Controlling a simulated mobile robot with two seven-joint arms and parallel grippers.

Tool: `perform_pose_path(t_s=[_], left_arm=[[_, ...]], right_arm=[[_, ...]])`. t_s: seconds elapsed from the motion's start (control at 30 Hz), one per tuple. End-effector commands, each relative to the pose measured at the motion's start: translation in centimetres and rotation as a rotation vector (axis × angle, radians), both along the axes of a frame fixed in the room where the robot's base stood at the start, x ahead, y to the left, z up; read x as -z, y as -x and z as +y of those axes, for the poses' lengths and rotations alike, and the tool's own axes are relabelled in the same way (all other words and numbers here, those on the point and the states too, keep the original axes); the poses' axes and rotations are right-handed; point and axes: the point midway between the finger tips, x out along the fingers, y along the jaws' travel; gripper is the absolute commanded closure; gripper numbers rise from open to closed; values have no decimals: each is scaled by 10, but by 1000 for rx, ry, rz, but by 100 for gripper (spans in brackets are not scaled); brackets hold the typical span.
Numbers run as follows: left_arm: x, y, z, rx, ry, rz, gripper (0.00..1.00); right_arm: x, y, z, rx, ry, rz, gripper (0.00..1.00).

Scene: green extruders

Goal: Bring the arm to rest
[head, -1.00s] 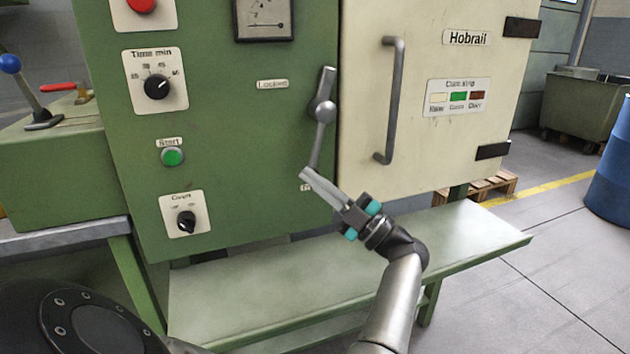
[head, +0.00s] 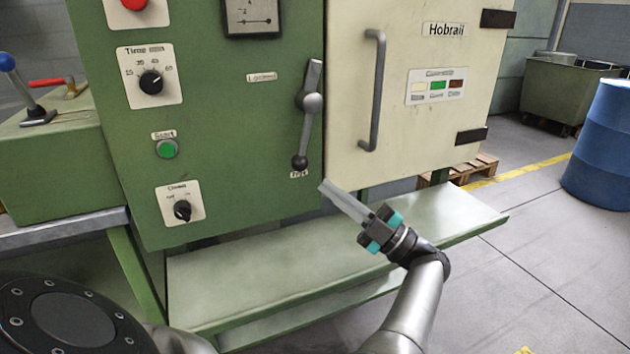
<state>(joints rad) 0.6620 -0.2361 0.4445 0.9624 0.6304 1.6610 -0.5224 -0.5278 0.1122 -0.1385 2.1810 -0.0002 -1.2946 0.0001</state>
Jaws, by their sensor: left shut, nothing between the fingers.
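My left gripper (head: 324,188) is shut with nothing between its fingers. It is in front of the cabinet, below and to the right of the lever. The grey lever (head: 310,103) is on the right part of the green cabinet front (head: 235,120). Its dark ball knob (head: 299,162) hangs down by a small label that seems to read "Free". Clear space shows between fingertips and knob. The cream door (head: 345,60) with its vertical grey handle (head: 374,90) looks closed. My right gripper is not in view.
A pale green shelf (head: 240,275) juts out below the cabinet, under my gripper. A blue barrel (head: 600,150) and a grey-green bin (head: 565,92) stand at the right. A wooden pallet (head: 470,170) lies behind the door side. The floor at lower right is clear.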

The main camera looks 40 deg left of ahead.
Motion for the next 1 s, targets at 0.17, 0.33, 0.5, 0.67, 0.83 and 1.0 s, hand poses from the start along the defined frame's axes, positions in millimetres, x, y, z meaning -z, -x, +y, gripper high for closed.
perform_pose_path(t_s=[0.17,0.33,0.5,0.67,0.83,1.0], left_arm=[[4,-3,-9,0,0,0,100],[5,-3,-10,0,0,0,100],[4,-3,-10,0,0,0,100],[4,-3,-10,0,0,0,100],[4,-4,-9,8,-5,4,100],[3,-18,0,129,-60,56,100]], right_arm=[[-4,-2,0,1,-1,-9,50],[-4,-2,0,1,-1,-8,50],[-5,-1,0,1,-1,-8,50],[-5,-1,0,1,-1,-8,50],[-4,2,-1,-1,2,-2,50],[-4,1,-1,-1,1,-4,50]])
